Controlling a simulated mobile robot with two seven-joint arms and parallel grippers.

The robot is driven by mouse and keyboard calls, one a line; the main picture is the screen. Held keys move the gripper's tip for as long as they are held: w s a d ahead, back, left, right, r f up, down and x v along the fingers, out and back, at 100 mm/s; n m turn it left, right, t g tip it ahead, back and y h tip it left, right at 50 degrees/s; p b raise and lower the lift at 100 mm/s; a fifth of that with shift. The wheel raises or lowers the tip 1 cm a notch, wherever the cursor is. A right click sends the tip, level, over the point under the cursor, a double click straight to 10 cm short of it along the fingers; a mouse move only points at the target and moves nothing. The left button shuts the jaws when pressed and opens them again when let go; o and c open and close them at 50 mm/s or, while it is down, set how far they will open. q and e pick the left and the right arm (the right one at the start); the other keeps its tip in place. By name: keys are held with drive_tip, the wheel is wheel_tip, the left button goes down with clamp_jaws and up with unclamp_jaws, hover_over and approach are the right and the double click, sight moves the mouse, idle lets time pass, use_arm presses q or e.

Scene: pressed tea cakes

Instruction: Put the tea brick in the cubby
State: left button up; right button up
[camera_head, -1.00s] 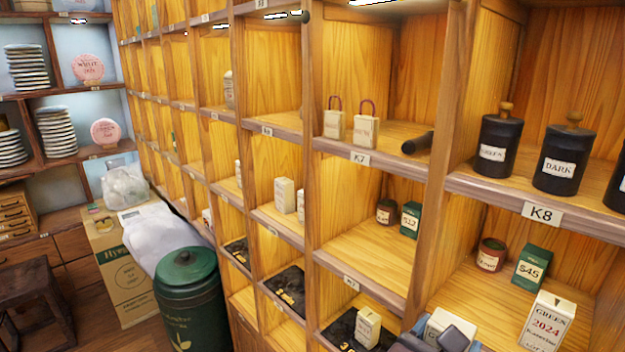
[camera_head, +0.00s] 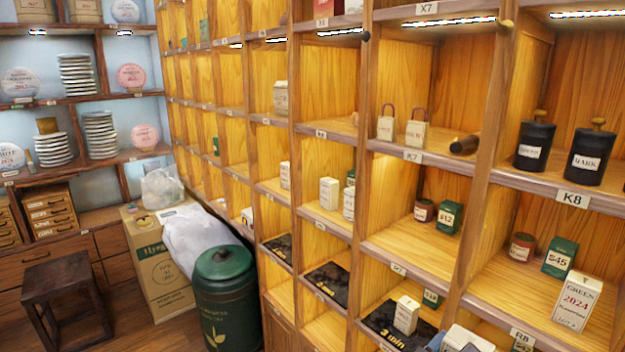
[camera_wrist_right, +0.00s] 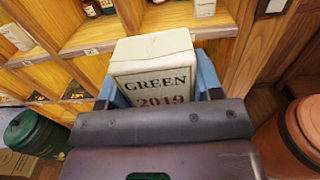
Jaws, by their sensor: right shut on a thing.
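A pale tea brick with "GREEN 2019" printed on it (camera_wrist_right: 155,70) is held in my right gripper (camera_wrist_right: 160,92), whose blue fingers sit on either side of it in the right wrist view. In the head view only the top of the held tea brick (camera_head: 468,336) shows at the bottom edge, in front of the shelf; most of the gripper is cut off. The wooden shelf of open cubbies (camera_head: 420,255) fills the middle and right of the head view. My left gripper is not in view.
A similar "GREEN 2024" box (camera_head: 575,302) stands in a right-hand cubby, near a small green box (camera_head: 560,258) and a red tin (camera_head: 522,247). Dark jars (camera_head: 535,140) stand above. A green canister (camera_head: 226,290), cardboard carton (camera_head: 160,265) and dark stool (camera_head: 65,300) stand on the floor at left.

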drive_tip(key=w+a+f+n+t+y, duration=0.3)
drive_tip(key=w+a+n+t+y, duration=0.2)
drive_tip(key=w+n+y, duration=0.4)
drive_tip(key=d+f+y, duration=0.4)
drive_tip(key=d+f, duration=0.2)
drive_tip(key=f, duration=0.1)
drive_tip(key=shift+s, duration=0.3)
